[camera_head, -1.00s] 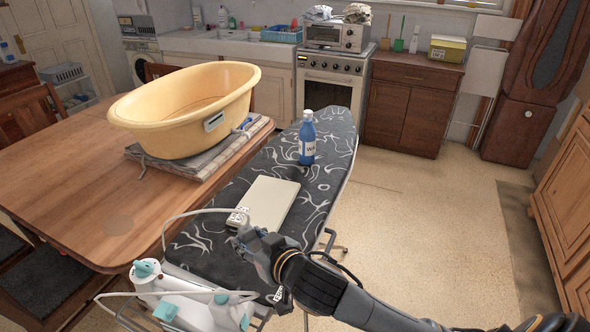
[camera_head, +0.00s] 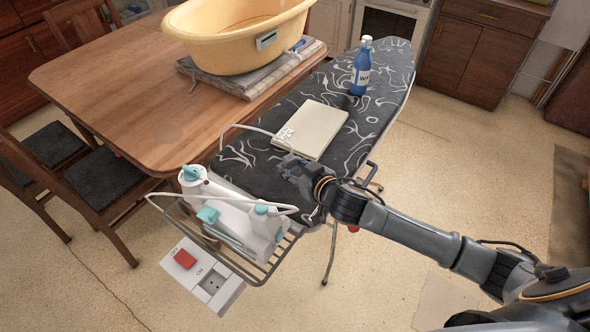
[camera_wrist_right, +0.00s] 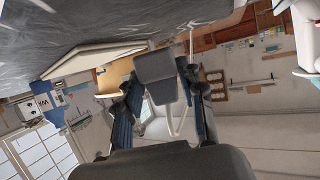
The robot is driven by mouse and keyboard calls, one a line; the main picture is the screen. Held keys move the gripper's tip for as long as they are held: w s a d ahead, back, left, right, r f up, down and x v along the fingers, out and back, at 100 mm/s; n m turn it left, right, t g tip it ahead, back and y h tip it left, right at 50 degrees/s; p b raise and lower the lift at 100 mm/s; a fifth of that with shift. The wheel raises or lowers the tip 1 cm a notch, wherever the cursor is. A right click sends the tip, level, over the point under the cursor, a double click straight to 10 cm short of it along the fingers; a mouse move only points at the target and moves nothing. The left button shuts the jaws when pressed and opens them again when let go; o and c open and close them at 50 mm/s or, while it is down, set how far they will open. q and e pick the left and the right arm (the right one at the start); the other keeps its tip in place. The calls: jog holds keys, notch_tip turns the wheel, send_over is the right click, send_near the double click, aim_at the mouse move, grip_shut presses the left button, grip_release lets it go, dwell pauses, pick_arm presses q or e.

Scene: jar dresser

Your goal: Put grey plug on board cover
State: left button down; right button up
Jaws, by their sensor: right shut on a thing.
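My right gripper (camera_head: 290,165) is low over the near part of the ironing board, just in front of the cream book. It is shut on the grey plug (camera_wrist_right: 157,78), a dark grey block between the two fingers in the right wrist view. In the head view the gripper mostly hides the plug, and a pale cord (camera_head: 238,126) runs to it. The dark board cover (camera_head: 262,182) has white swirls. I cannot tell whether the plug touches it. My left gripper is not in view.
The white and teal iron (camera_head: 235,210) sits on the near rack, above a socket panel with a red switch (camera_head: 185,259). A table with a yellow tub (camera_head: 235,40) is at left.

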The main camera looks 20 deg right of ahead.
jog(key=shift+f, duration=1.25)
jog(key=shift+f, duration=0.1)
jog(key=o, duration=1.2)
jog(key=shift+c, duration=0.2)
jog(key=shift+s+r, duration=0.1)
jog(key=shift+r, duration=0.1)
jog(key=b+v, duration=0.1)
jog(key=v, duration=1)
jog(key=shift+s+d, duration=0.15)
jog(key=shift+s, duration=0.25)
